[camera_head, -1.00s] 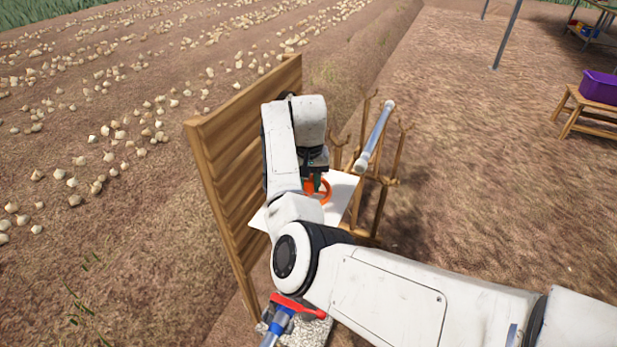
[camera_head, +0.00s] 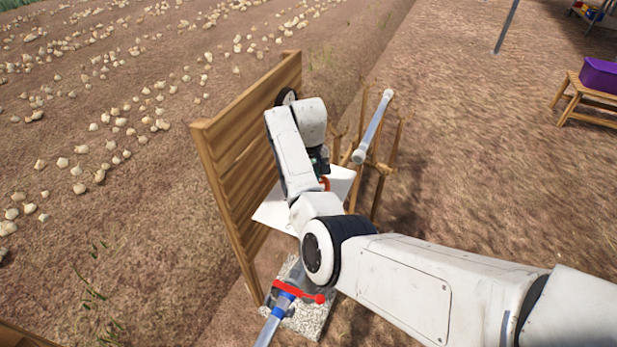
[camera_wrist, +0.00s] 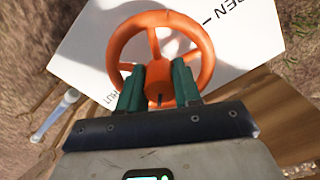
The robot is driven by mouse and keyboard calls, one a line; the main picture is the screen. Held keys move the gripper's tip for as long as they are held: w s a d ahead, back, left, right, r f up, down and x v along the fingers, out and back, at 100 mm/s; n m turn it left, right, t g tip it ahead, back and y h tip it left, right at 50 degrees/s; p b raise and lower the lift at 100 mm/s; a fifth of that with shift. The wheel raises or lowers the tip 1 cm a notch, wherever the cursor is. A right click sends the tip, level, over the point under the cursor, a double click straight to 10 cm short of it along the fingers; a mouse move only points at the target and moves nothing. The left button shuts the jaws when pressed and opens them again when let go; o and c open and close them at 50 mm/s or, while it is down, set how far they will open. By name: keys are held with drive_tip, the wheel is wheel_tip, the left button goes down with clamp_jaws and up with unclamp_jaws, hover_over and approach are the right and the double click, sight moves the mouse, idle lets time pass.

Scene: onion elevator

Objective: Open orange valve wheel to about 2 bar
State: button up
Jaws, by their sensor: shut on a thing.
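The orange valve wheel (camera_wrist: 202,37) is in front of a white sign board (camera_wrist: 245,25) in the wrist view, with part of the word "OPEN" showing. My gripper (camera_wrist: 160,78) has its two green fingers at the wheel's lower part, shut on it. In the head view a small orange part of the wheel (camera_head: 325,183) shows past my wrist, over the white board (camera_head: 278,212). My arm hides most of the wheel there. A round black-rimmed gauge (camera_head: 287,97) is partly visible at the top of the wooden panel; its reading cannot be made out.
The wooden slat panel (camera_head: 226,160) stands close to the left of my arm. A wooden rack holds a grey tube (camera_head: 375,125) just right of it. A red lever on a blue pipe (camera_head: 300,292) is below. A purple crate (camera_head: 601,76) sits on a stool far right.

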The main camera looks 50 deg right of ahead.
idle(0.3)
drive_tip(key=o, duration=1)
drive_tip(key=shift+o, duration=0.2)
wheel_tip(320, 180, up, 11)
drive_tip(key=shift+f+b, duration=0.1)
drive_tip(key=shift+b, duration=0.55)
